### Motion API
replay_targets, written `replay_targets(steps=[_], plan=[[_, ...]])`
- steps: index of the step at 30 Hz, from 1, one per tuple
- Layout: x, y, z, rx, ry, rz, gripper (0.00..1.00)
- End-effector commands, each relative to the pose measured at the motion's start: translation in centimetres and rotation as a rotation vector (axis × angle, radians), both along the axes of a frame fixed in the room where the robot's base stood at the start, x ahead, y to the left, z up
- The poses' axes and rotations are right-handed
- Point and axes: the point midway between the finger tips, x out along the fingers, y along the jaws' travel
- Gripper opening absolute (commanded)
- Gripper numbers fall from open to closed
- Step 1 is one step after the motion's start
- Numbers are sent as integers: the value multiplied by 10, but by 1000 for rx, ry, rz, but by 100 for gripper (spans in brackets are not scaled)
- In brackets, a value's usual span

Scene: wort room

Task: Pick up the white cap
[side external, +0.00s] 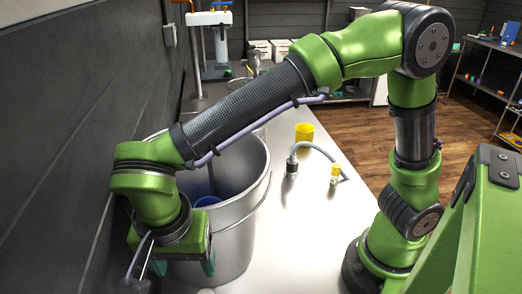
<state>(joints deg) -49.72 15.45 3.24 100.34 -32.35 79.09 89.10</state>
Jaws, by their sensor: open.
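My gripper (184,270) points down at the lower left, in front of the large metal pot (257,220). Its two teal fingers are apart, and I see nothing held between them. I cannot clearly make out a white cap. A small pale rounded shape (206,291) shows at the bottom edge, just below the right finger, cut off by the frame. I cannot tell whether it is the cap.
A blue item (206,201) shows inside the pot. A yellow cup (304,132) and a grey hose (318,148) with a yellow end lie on the white counter (300,235). The dark wall (70,130) is close on the left. The counter's middle is mostly clear.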

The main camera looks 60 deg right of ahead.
Motion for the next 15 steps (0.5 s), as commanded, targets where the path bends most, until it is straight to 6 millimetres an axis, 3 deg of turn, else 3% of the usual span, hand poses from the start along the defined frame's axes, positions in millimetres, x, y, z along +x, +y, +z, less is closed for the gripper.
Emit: replay_targets(steps=[15], plan=[[6,-14,-100,-6,6,2,70]])
